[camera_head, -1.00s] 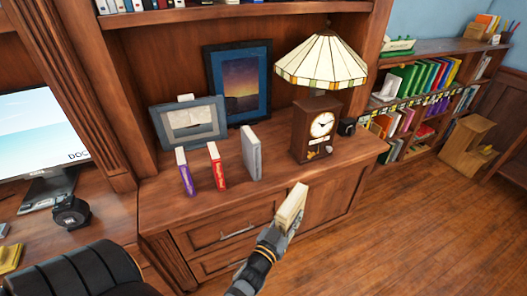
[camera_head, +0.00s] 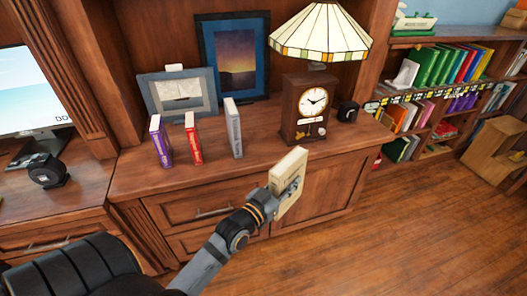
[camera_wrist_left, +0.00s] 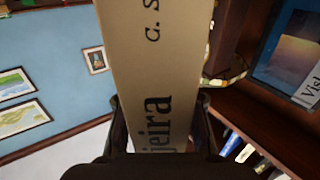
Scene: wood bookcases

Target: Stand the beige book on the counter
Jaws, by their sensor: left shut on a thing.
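The beige book (camera_head: 287,180) is held upright, slightly tilted, in my left gripper (camera_head: 289,189), in front of the counter's front edge. In the left wrist view the book (camera_wrist_left: 155,70) fills the middle, its spine lettering facing the camera, with the gripper fingers (camera_wrist_left: 160,128) on both sides of it. The wooden counter (camera_head: 245,168) lies behind the book. A purple book (camera_head: 160,141), a red book (camera_head: 193,139) and a grey book (camera_head: 233,128) stand upright on it, apart from each other. My right gripper is not in view.
A clock (camera_head: 309,108) under a stained-glass lamp (camera_head: 320,35) stands at the counter's right part, with a small black object (camera_head: 348,111) beside it. Picture frames (camera_head: 178,95) lean at the back. A black chair (camera_head: 85,268) is at lower left. Bare counter lies between the grey book and the clock.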

